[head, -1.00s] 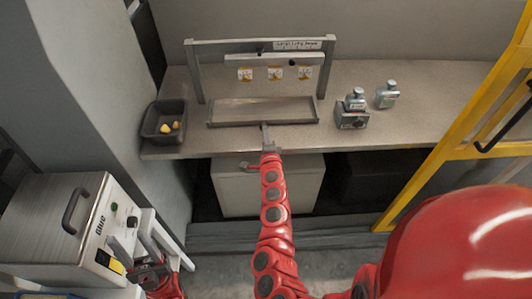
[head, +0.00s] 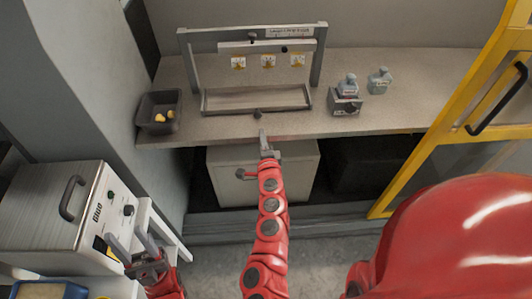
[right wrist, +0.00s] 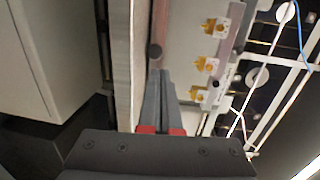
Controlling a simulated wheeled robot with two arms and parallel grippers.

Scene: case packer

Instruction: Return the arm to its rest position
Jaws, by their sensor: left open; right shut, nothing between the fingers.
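My right arm, red with a grey gripper (head: 264,137), reaches up the middle of the head view. Its fingers are shut and empty, just in front of the counter's front edge and below the dark knob (head: 257,113) of the tray fixture (head: 228,108). The right wrist view shows the shut fingers (right wrist: 160,74) pointing at the knob (right wrist: 155,51), with the exact gap unclear. My left gripper (head: 133,245) is open and empty at the lower left, beside the grey machine (head: 60,210).
On the counter (head: 400,100) stand a dark bin (head: 145,125) with yellow pieces, a grey frame (head: 189,70) with yellow labels, and two grey-green devices (head: 345,106) (head: 379,83). A white cabinet (head: 225,165) stands underneath. A yellow-framed door (head: 410,174) stands at the right.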

